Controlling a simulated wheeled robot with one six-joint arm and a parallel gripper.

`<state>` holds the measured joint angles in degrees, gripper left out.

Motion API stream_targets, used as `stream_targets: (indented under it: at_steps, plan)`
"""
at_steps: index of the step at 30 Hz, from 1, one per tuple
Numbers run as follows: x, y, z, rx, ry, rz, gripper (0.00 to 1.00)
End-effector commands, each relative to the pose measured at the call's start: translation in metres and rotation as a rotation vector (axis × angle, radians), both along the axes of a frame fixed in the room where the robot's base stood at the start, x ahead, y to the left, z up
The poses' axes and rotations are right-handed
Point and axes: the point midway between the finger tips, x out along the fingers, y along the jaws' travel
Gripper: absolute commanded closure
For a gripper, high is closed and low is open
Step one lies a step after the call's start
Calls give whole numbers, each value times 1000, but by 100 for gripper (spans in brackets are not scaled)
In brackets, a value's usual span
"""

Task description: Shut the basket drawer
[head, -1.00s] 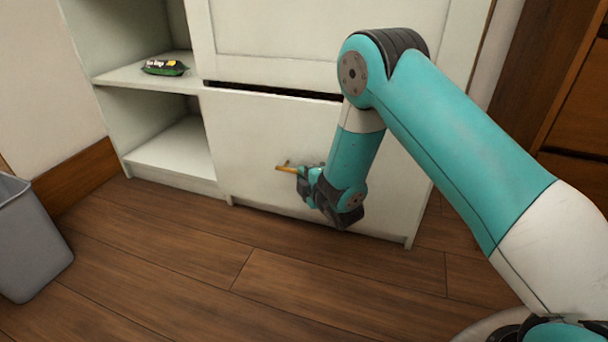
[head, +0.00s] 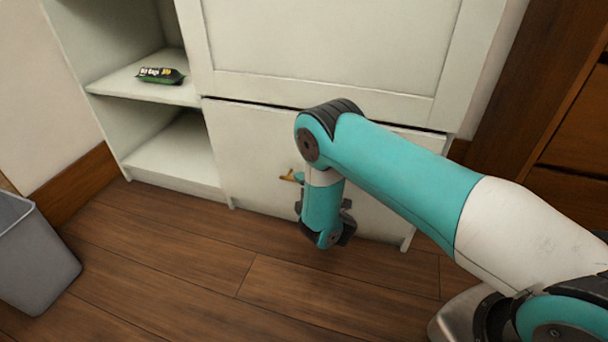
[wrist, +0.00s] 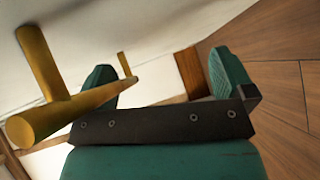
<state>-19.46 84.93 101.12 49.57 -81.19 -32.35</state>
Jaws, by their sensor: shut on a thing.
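The basket drawer (head: 248,160) is the plain off-white front low in the cabinet. Only a thin dark line shows along its top edge, and it looks flush or nearly so. Its brass-coloured bar handle (head: 288,176) pokes out left of my wrist; the rest is hidden by my arm. In the wrist view the handle (wrist: 75,108) runs slantwise across the left finger, its end between the fingers. My gripper (wrist: 165,78) is shut on the handle, though its fingers look well apart. The drawer's inside is not visible.
A larger panelled front (head: 330,45) is above the drawer. Open shelves (head: 135,90) at left hold a dark green packet (head: 160,75). A grey bin (head: 35,265) stands at the left. Brown wooden furniture (head: 570,120) is at the right. The wooden floor in front is clear.

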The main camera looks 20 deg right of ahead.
Motion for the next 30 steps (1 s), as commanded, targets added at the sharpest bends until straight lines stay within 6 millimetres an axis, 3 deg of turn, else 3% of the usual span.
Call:
stream_targets:
  at_steps: [1,8,9,11,16,17,18,19,23,30]
  plan:
    - [-10,-1,-19,-10,39,-4,43]
    - [-11,-6,-22,-14,42,-10,43]
    - [-11,-7,-22,-14,43,-11,5]
    - [-11,-8,-22,-14,43,-12,18]
    - [-13,-9,-22,-15,47,-12,19]
    - [-3,-27,20,19,-19,-41,21]
    - [-2,-34,38,27,-52,-56,48]
    - [-5,-36,42,28,-56,-59,62]
    - [-28,-38,44,24,-48,-55,62]
    - [-91,-39,43,10,-24,-33,62]
